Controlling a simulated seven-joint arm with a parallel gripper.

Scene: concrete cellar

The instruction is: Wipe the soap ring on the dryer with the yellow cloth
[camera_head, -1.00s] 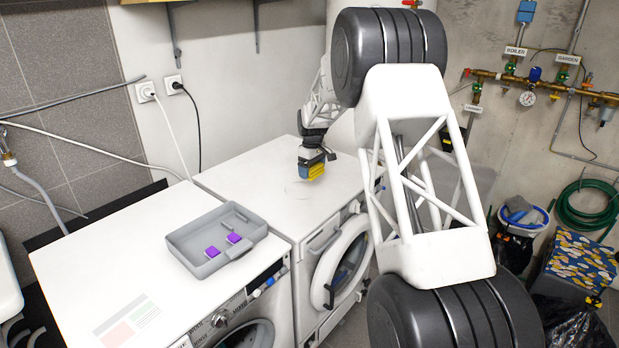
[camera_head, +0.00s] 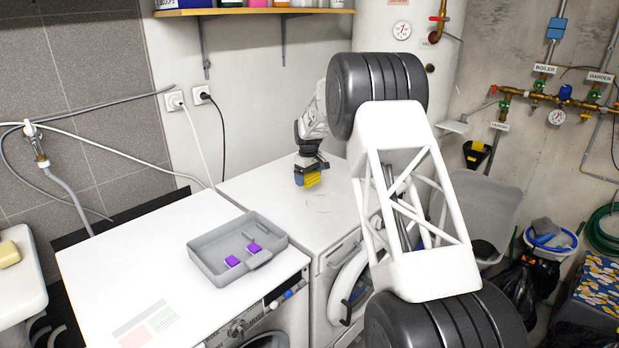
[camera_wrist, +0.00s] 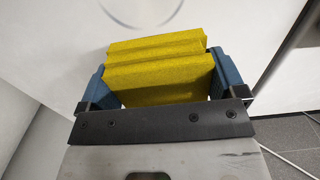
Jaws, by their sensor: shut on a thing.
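The yellow cloth (camera_head: 307,179), folded thick, is held between the blue fingers of my gripper (camera_head: 306,171). In the wrist view the cloth (camera_wrist: 160,70) fills the space between the fingers of my gripper (camera_wrist: 160,85). The dryer (camera_head: 262,205) is the white machine on the right, with a round door in front. The soap ring (camera_head: 319,203) is a faint thin circle on its top, just in front and to the right of the cloth. Part of the ring (camera_wrist: 141,22) shows beyond the cloth in the wrist view. I cannot tell whether the cloth touches the top.
A grey tray (camera_head: 215,268) with two purple blocks stands on the white washing machine (camera_head: 120,245) to the left. The wall and two plugged sockets (camera_head: 174,100) are behind. A shelf (camera_head: 255,11) hangs above. The dryer's top around the ring is otherwise clear.

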